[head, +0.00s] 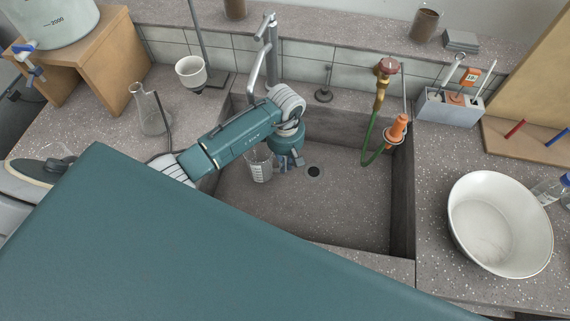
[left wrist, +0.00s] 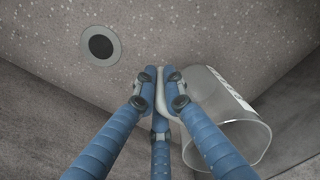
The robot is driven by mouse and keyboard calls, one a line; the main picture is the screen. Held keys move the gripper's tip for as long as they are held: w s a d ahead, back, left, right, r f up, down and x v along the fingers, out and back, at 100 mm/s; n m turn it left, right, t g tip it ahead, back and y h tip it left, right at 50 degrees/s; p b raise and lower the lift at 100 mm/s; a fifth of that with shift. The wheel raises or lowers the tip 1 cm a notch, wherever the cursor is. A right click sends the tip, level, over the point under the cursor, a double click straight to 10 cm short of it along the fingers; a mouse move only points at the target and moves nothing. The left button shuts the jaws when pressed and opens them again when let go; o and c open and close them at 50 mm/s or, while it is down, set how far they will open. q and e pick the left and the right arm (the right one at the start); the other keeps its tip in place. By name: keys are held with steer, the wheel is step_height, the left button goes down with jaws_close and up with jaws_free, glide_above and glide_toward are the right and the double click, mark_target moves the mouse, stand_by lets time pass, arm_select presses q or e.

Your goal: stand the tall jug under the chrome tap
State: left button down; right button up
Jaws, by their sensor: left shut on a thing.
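The tall jug (head: 260,169) is clear, with white markings, and is inside the sink (head: 340,215) near its left wall. It looks upright in the head view. In the left wrist view the jug (left wrist: 228,112) lies right of the fingers, its open rim toward the camera. My left gripper (head: 284,163) reaches down into the sink, and its blue fingers (left wrist: 160,88) are shut on the jug's pale handle. The chrome tap (head: 270,45) stands at the sink's back edge, above the jug in the picture. I cannot tell whether the jug touches the sink floor.
The drain (head: 314,171) is right of the jug. A brass tap with a green hose (head: 373,140) stands at the sink's right. A white basin (head: 495,225) is on the right bench.

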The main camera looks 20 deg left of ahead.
arm_select(q)
steer(key=shift+f, duration=0.15)
steer(key=c, duration=1.8)
jaws_free()
steer(key=shift+c, duration=0.2)
steer(key=shift+r, duration=0.4)
step_height(320, 180, up, 7)
steer(key=shift+b, duration=0.5)
